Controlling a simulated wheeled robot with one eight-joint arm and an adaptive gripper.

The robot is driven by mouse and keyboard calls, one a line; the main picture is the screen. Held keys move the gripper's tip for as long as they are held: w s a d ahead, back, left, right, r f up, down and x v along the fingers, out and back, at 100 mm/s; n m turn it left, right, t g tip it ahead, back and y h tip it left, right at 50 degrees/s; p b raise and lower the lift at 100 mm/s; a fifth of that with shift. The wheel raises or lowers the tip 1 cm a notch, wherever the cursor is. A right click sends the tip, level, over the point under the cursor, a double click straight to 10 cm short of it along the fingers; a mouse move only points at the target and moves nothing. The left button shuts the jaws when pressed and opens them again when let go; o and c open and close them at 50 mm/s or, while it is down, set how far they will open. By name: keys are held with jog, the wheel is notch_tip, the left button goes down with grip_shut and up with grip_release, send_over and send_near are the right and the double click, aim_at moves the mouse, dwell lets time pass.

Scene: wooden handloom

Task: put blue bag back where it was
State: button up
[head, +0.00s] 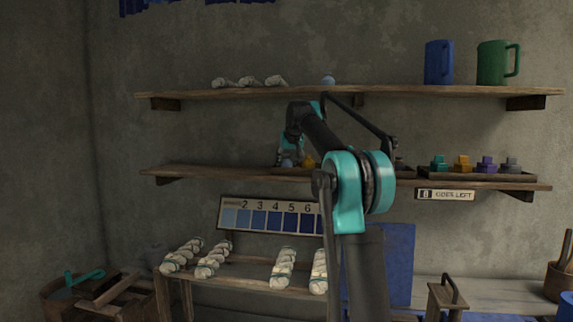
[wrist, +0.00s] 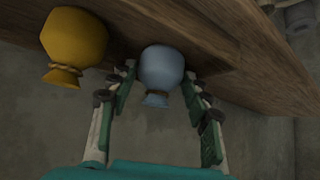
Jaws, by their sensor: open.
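The blue bag (wrist: 161,68) is pale blue with a tied neck. In the wrist view it sits between the two spread fingers of my gripper (wrist: 158,78), against a wooden surface. Gaps show between bag and fingers, so the gripper is open around it. In the head view the blue bag (head: 287,163) is small on the middle shelf (head: 220,172), partly hidden by my gripper (head: 290,157). A yellow bag (wrist: 75,40) stands close beside it; it also shows in the head view (head: 309,161).
The upper shelf (head: 200,93) holds white bundles (head: 248,81), a small pale blue object (head: 328,80) and blue and green mugs (head: 439,62). Right on the middle shelf are several coloured pieces (head: 462,163). A numbered blue chart (head: 270,216) hangs below. My arm hides the shelf's centre right.

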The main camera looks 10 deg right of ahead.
jog(key=v, duration=1)
jog(key=shift+s+r, duration=0.2)
